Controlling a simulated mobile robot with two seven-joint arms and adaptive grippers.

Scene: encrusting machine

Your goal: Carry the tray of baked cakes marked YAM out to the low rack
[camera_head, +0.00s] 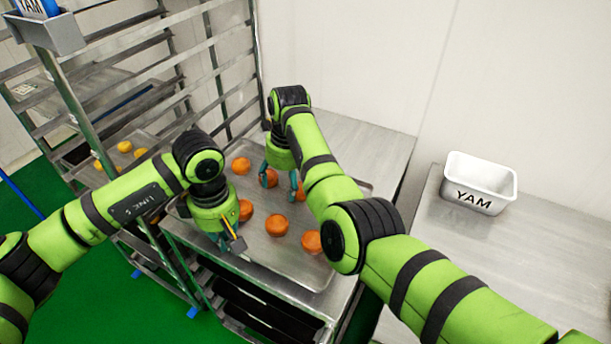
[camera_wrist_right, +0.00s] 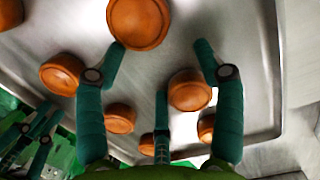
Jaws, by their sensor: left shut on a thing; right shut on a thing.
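The metal tray (camera_head: 258,215) carries several round orange-brown cakes (camera_head: 277,225) and sits on a metal table unit beside the rack; its rim also shows in the right wrist view (camera_wrist_right: 270,70). My left gripper (camera_head: 233,246) is shut on the tray at its near rim; the hold is partly hidden. I see no YAM mark on this tray.
A tall metal rack (camera_head: 215,75) stands at the left and back, with a tray of yellow cakes (camera_head: 125,147). A white bin marked YAM (camera_head: 480,183) stands on the right-hand table. Green floor (camera_head: 100,300) is open at lower left.

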